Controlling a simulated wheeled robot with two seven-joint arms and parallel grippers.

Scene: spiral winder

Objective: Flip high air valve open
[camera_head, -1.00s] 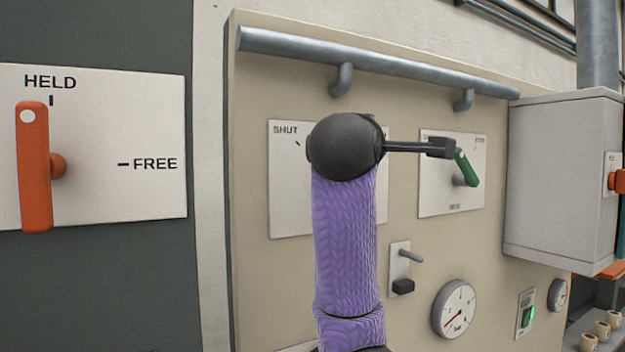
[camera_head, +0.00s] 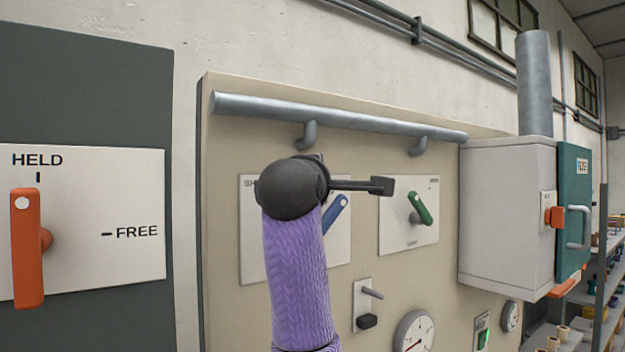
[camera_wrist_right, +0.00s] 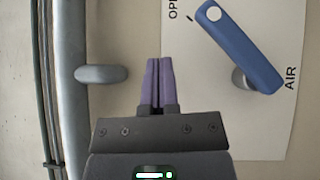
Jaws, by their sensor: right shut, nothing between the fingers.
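The blue valve handle (camera_head: 335,212) is on a white plate at the middle of the beige panel, partly behind my right wrist. It slants up to the right. In the right wrist view the blue handle (camera_wrist_right: 240,45) is on a plate lettered AIR, its white-dotted end near the mark by the partly cut-off OPEN lettering. My left gripper is not in view.
A grey pipe rail (camera_head: 340,116) runs above the plates. A green handle (camera_head: 420,208) is on the plate to the right, and a grey box (camera_head: 507,215) stands out farther right. An orange lever (camera_head: 27,250) at left points to HELD. Gauges sit below.

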